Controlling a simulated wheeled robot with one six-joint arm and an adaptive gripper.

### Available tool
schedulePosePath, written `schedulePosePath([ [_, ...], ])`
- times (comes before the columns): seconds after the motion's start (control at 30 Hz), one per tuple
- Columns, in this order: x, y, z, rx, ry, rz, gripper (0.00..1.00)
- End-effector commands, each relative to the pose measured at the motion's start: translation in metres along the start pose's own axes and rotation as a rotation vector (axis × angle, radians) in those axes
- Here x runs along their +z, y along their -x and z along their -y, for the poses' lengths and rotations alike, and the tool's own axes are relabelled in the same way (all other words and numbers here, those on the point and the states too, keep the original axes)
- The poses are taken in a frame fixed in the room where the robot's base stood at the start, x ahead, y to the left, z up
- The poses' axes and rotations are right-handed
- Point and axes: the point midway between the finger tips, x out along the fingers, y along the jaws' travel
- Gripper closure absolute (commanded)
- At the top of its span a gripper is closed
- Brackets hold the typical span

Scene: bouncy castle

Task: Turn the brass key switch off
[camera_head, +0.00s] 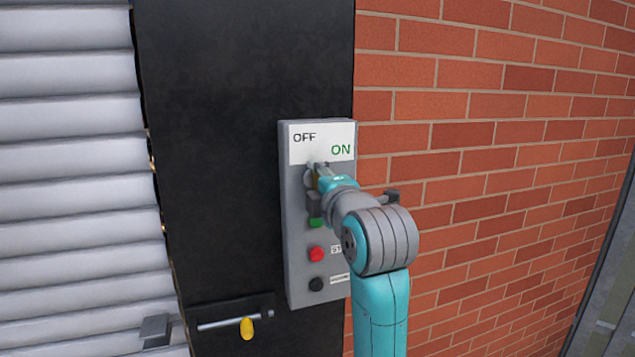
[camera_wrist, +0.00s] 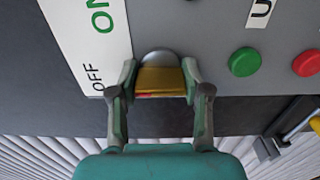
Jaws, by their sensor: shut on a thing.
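The brass key switch (camera_wrist: 163,82) sits in a round silver mount on a grey control box (camera_head: 298,240). In the wrist view my gripper (camera_wrist: 160,92) has a finger on each side of the brass key and is shut on it. In the head view my gripper (camera_head: 318,172) is at the upper part of the box, just below the white label (camera_head: 318,143) with OFF at left and ON at right. My gripper and arm mostly hide the key there. The label also shows in the wrist view (camera_wrist: 85,40), with OFF nearest the key.
Below the key are a green button (camera_wrist: 243,62), a red button (camera_head: 316,254) and a black button (camera_head: 316,284). A brick wall (camera_head: 490,150) is at right and a ribbed shutter (camera_head: 65,180) at left. A bolt with a yellow tag (camera_head: 247,328) is low on the dark panel.

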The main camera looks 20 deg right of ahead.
Motion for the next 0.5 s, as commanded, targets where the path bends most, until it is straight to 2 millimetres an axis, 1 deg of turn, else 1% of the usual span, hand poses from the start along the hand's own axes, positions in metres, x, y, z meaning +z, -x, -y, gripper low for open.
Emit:
schedulePosePath([
  [0.03, -0.0005, -0.0002, 0.0013, -0.003, 0.001, -0.001, 0.87],
  [0.07, -0.0005, -0.0002, 0.0013, -0.003, 0.001, -0.001, 0.48],
  [0.1, -0.0005, -0.0002, 0.0013, -0.003, 0.0, -0.001, 0.38],
  [0.13, -0.0005, -0.0002, 0.0012, -0.003, 0.0, -0.001, 0.3],
  [0.17, -0.0004, -0.0001, 0.0011, -0.003, 0.0, -0.001, 0.27],
  [0.5, -0.0002, 0.0018, 0.0004, -0.001, 0.0, 0.0, 0.27],
])
